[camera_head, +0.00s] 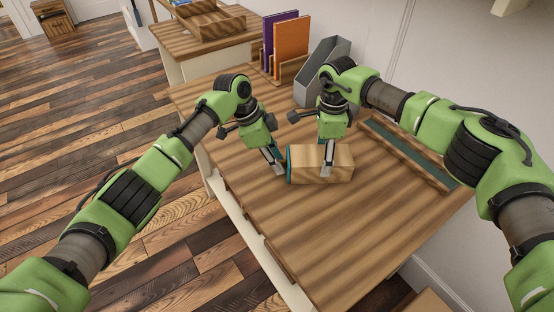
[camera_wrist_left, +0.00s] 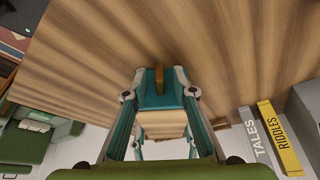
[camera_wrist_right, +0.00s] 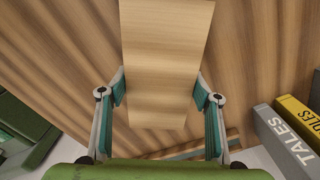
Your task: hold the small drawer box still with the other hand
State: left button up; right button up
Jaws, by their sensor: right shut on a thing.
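The small drawer box (camera_head: 338,165) is a light wooden block with a teal front on its left end, lying on the plank-topped table (camera_head: 330,235). My right gripper (camera_head: 327,168) is shut across the box's body from above; in the right wrist view its pads press on both sides of the box (camera_wrist_right: 165,60). My left gripper (camera_head: 275,159) is at the teal front end. In the left wrist view its fingers are apart on either side of the teal front (camera_wrist_left: 153,101), with the small wooden handle (camera_wrist_left: 159,77) between them and not gripped.
A purple book (camera_head: 268,42), an orange book (camera_head: 291,47) and a grey file holder (camera_head: 327,58) stand behind the grippers. A long teal-lined tray (camera_head: 412,150) lies to the right. The table's front is clear.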

pick_arm(q)
grip_shut()
jog(key=a, duration=0.8)
jog(key=shift+s, duration=0.1)
jog(key=shift+d, duration=0.1)
pick_arm(e)
jog(key=shift+d, duration=0.1)
pick_arm(q)
grip_release()
